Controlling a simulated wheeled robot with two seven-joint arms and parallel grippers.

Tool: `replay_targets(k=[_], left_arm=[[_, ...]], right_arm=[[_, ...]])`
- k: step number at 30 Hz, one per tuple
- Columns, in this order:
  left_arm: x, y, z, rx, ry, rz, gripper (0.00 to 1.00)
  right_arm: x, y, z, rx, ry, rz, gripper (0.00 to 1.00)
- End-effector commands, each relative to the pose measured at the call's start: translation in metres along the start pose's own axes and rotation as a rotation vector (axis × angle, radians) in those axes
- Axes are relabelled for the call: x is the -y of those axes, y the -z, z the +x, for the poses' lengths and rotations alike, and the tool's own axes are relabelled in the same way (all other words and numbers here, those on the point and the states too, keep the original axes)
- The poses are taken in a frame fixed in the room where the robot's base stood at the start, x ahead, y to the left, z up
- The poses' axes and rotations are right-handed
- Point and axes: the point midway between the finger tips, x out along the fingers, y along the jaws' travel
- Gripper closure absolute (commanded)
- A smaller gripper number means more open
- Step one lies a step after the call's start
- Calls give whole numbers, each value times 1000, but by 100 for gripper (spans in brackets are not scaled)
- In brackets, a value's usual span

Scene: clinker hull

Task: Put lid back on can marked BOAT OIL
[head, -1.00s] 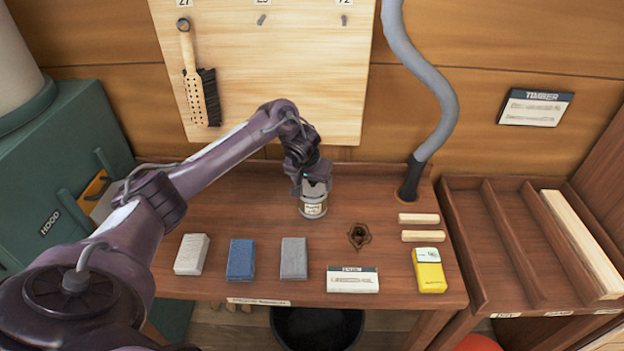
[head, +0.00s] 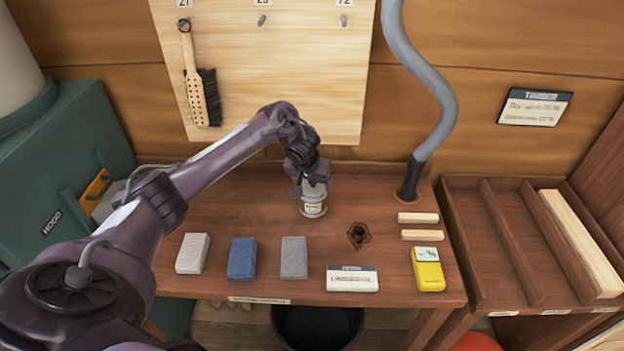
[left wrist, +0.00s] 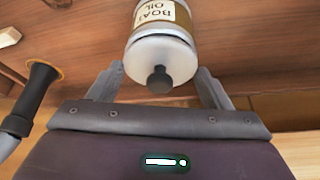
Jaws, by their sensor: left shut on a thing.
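The can marked BOAT OIL (head: 313,209) stands upright on the bench, below my left gripper (head: 312,190). In the left wrist view its label reads BOAT OIL (left wrist: 155,14). The pale lid (left wrist: 160,58) with a dark knob (left wrist: 160,80) is at the can's top, lined up with it. A thin dark line shows between lid and can; I cannot tell if the lid is fully seated. My left gripper (left wrist: 162,75) is shut on the lid, one finger at each side of its rim. My right gripper is not in view.
Three blocks, white (head: 193,254), blue (head: 242,259) and grey (head: 293,258), lie in front of the can. A dark hole-like fitting (head: 359,235), pale wood strips (head: 418,218) and a yellow device (head: 428,269) are to the right. A grey hose (head: 440,110) rises behind.

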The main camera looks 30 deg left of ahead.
Motion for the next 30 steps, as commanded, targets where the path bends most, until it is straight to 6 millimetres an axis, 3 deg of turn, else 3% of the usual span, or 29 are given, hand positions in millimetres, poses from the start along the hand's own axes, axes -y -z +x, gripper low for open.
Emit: replay_targets(k=[30], left_arm=[[0, 0, 0, 1, 0, -1, 50]], right_arm=[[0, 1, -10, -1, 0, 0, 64]])
